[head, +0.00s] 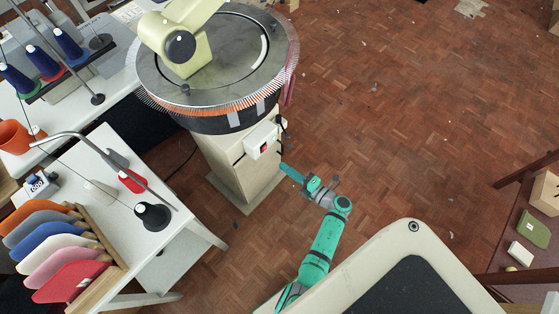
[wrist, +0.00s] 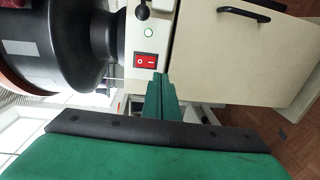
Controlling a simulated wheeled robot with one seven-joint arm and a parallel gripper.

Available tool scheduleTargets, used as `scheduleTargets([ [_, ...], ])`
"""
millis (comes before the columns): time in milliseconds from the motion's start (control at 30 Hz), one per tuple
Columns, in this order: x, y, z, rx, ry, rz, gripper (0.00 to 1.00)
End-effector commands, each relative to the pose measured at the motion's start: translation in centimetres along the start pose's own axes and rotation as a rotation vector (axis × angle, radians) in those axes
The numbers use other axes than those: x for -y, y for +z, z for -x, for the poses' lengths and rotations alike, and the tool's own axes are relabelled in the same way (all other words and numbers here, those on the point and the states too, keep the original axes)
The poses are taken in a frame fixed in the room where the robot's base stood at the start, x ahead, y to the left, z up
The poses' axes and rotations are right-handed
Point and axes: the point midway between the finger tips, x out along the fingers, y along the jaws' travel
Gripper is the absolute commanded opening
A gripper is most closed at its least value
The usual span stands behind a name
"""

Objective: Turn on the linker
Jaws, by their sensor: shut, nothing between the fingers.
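The linker (head: 215,70) is a round machine with a ring of needles around its dial, standing on a beige pedestal (head: 235,165). A red rocker switch (wrist: 145,60) sits on a white box (head: 262,140) on the pedestal. My gripper (head: 284,167) is shut and empty, to the lower right of the switch box. In the wrist view its fingertips (wrist: 158,76) appear just below the switch; contact cannot be told.
A dark handle (wrist: 243,14) juts from the pedestal panel. At left, a white table (head: 125,200) holds a black-based lamp (head: 152,214) and a rack of coloured pieces (head: 65,255). Thread cones (head: 70,45) stand farther back. The parquet floor (head: 400,110) to the right is largely clear.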

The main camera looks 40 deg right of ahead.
Motion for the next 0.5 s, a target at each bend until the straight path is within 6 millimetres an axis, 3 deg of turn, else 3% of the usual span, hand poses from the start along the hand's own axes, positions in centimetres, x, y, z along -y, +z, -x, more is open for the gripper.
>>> scheduleTargets([
  [233,0.9,0.3,4.6,0.009,0.000,-0.001,0.00],
  [500,1.2,0.3,6.5,0.010,0.000,0.000,0.00],
])
